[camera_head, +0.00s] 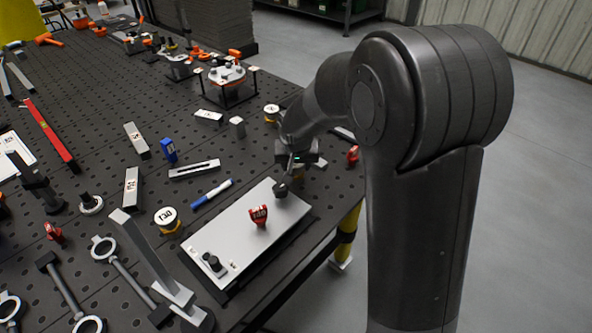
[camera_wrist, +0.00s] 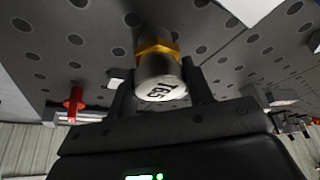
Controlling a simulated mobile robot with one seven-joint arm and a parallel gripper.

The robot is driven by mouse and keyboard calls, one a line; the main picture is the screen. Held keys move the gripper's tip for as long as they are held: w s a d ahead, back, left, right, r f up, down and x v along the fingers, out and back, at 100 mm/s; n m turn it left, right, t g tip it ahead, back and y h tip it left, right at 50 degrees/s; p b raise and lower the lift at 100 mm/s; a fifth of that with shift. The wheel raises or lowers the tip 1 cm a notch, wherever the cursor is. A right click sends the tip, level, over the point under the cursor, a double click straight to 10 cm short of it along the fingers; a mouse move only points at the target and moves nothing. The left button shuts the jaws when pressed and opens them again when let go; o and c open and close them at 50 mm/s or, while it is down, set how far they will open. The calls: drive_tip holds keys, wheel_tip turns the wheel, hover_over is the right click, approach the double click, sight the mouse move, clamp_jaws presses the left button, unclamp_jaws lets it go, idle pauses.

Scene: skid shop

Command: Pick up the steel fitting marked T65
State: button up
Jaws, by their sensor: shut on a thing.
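The steel fitting marked T65 (camera_wrist: 162,88) shows in the wrist view as a short silver cylinder with a brass-coloured hex collar behind its labelled face. My gripper (camera_wrist: 160,82) has one dark finger on each side of it and is shut on it. The black perforated table lies behind the fitting; I cannot tell whether the fitting touches it. In the head view my gripper (camera_head: 288,177) is near the table's right edge, by the far end of a pale plate. The fitting cannot be made out clearly there.
The pale plate (camera_head: 238,240) carries a red T30-like tagged part (camera_head: 259,215) and a black knob (camera_head: 213,263). A round part marked T30 (camera_head: 167,219), a blue-and-white marker (camera_head: 212,194) and a red part (camera_head: 353,154) are nearby. Metal blocks and tools crowd the left.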

drive_tip(key=shift+c, duration=0.7)
drive_tip(key=shift+r, duration=0.1)
